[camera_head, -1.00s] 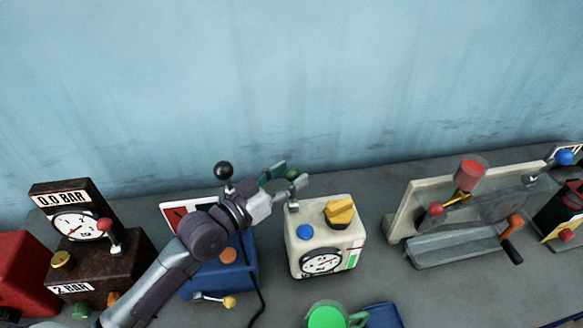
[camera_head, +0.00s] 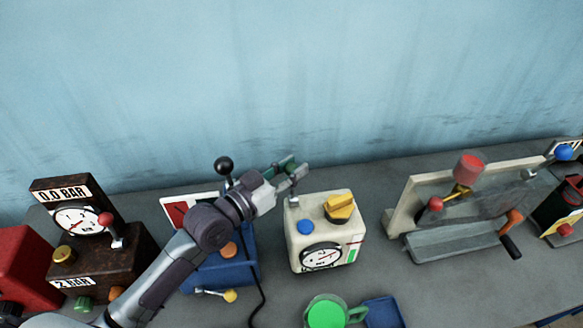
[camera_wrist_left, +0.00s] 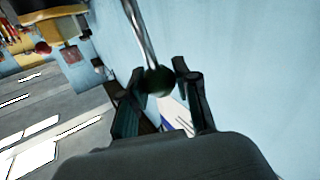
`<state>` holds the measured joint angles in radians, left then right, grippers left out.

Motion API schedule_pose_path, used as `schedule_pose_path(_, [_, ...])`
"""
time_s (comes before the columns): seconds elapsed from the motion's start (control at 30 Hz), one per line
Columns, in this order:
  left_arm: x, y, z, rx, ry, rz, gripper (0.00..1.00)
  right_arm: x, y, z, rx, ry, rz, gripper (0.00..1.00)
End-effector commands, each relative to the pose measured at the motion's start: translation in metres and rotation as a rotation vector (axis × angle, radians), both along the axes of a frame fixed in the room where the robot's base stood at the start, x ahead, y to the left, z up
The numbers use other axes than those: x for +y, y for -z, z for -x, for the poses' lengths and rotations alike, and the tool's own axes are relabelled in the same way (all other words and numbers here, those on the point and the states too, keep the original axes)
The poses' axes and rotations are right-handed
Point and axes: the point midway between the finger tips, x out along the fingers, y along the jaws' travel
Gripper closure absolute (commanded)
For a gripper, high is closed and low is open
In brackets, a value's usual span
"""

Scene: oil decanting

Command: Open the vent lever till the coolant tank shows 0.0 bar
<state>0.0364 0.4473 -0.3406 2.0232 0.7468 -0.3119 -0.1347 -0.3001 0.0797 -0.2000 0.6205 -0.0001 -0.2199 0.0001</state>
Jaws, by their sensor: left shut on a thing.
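A cream box (camera_head: 340,258) with a round dial, a blue button (camera_head: 305,227) and a yellow knob (camera_head: 339,206) stands on the bench in the head view. A lever with a dark green ball rises from its back left corner. My left gripper (camera_head: 289,169) is at the top of this lever, shut on the ball and largely hiding it. In the left wrist view the green ball (camera_wrist_left: 159,81) on its metal rod (camera_wrist_left: 141,35) lies between the fingers. The dial's reading is too small to tell. My right gripper is not in view.
A brown box (camera_head: 120,262) at left has a red-ball lever and a "0.0 BAR" plate. A blue box (camera_head: 238,272) with a black-ball lever (camera_head: 223,165) stands close beside my left forearm. A green cup (camera_head: 325,313) is in front. A cream-framed machine (camera_head: 405,207) is at right.

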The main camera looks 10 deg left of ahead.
Motion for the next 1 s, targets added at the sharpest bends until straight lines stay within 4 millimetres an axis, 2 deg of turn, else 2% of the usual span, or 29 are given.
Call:
schedule_pose_path(0.17, [0.000,0.001,0.001,-0.013,0.000,-0.005,1.00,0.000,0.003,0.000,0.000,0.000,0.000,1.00])
schedule_pose_path(0.37, [-0.003,0.003,0.007,-0.079,0.001,-0.032,1.00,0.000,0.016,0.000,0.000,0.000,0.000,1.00])
schedule_pose_path(1.0, [-0.022,0.016,0.052,-0.590,0.002,-0.246,1.00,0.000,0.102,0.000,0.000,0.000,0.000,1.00])
